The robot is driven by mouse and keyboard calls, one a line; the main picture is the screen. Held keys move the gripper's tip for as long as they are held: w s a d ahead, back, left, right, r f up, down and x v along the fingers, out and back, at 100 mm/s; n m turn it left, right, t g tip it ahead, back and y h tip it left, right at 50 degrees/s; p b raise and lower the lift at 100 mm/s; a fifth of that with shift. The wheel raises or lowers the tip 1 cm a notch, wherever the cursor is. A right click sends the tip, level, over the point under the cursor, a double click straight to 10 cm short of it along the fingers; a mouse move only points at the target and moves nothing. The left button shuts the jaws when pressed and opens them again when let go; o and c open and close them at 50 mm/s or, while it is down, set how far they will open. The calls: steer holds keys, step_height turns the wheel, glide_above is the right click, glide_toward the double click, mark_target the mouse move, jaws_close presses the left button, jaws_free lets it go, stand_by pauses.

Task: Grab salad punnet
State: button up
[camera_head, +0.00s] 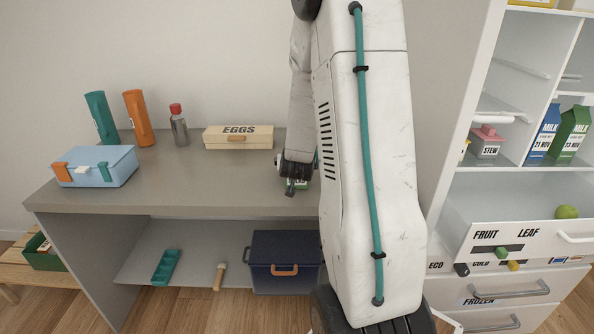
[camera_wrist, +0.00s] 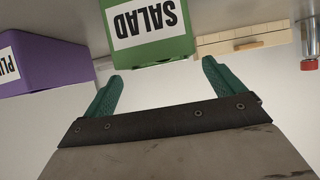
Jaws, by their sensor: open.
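The salad punnet (camera_wrist: 152,48) is a green box with a white SALAD label, upside down in the wrist view at the top centre. In the head view my gripper (camera_head: 295,189) is partly hidden.
A purple box (camera_wrist: 45,68) stands beside the punnet, hidden in the head view. On the counter (camera_head: 200,185) are an eggs box (camera_head: 238,137), a red-capped bottle (camera_head: 179,126), orange and teal cylinders and a blue case (camera_head: 97,167). Bare counter lies left of my gripper.

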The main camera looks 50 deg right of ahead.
steer(key=x, duration=0.5)
steer(key=shift+a, duration=0.1)
steer(key=c, duration=1.1)
steer(key=shift+c, duration=0.2)
steer(key=shift+r, duration=0.15)
